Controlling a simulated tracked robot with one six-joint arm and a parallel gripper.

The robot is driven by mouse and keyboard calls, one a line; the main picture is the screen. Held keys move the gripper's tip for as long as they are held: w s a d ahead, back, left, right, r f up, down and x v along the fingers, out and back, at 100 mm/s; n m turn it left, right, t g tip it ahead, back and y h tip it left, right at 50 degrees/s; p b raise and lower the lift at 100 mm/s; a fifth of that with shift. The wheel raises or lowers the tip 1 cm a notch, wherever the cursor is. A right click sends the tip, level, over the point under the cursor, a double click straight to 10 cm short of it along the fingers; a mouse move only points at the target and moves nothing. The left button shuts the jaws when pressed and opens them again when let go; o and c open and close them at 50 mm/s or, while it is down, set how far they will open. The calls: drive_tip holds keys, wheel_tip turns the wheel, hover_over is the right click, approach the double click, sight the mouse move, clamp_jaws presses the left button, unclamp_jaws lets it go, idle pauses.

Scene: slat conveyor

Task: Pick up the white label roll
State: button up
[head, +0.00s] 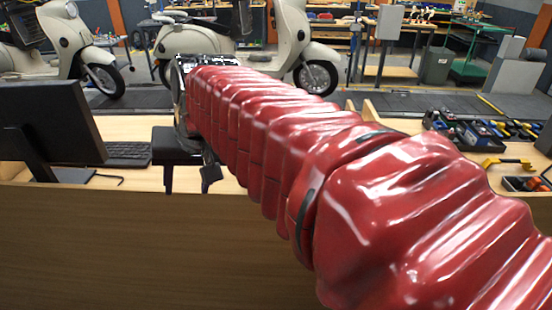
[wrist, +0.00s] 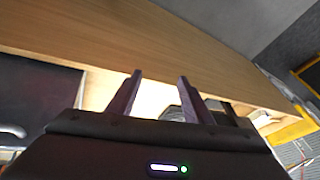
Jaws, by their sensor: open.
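I cannot make out the white label roll for certain in either view. In the head view my red-sleeved arm covers the middle of the desk and may hide it. My gripper (head: 187,186) hangs at the desk's near edge, right of the keyboard. In the wrist view my gripper (wrist: 160,77) is open, its two dark fingers apart, with nothing held between them. A small pale thing (wrist: 262,118) lies right of the fingers in the wrist view; it is too small and blurred to name. Behind the fingers are a bright patch and a partly hidden dark thing.
A black monitor (head: 50,122) and a keyboard (head: 128,153) stand at the left on the wooden desk (head: 120,182). A tool tray (head: 480,132) and a yellow-handled tool (head: 506,163) lie at the right. Cream scooters (head: 195,40) stand on the conveyor behind.

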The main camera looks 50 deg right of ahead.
drive_tip(key=w+d+r+m, duration=0.2)
drive_tip(key=w+d+m, duration=0.1)
drive_tip(key=d, duration=0.5)
drive_tip(key=w+d+r+m+y, duration=0.1)
drive_tip(key=w+d+r+m, duration=0.25)
drive_tip(key=d, duration=0.35)
drive_tip(key=w+d+r+m, duration=0.1)
drive_tip(key=w+d+m, duration=0.15)
drive_tip(key=d, duration=0.55)
drive_tip(key=s+d+f+m+g, duration=0.2)
drive_tip(key=s+d+m, duration=0.1)
drive_tip(key=s+d, duration=0.2)
drive_tip(key=s+d+f+m+g, duration=0.2)
drive_tip(key=s+d+f+m, duration=0.1)
drive_tip(key=s+d, duration=0.3)
drive_tip(key=shift+s+d+f+g, duration=0.25)
drive_tip(key=shift+d+g, duration=0.15)
drive_tip(key=shift+s, duration=0.1)
drive_tip(key=shift+a+f, duration=0.15)
drive_tip(key=shift+f, duration=1.25)
drive_tip(key=shift+a+f, duration=0.2)
drive_tip(key=shift+f, duration=1.25)
drive_tip(key=shift+a+f, duration=0.15)
drive_tip(key=shift+f, duration=1.25)
drive_tip(key=shift+f, duration=0.15)
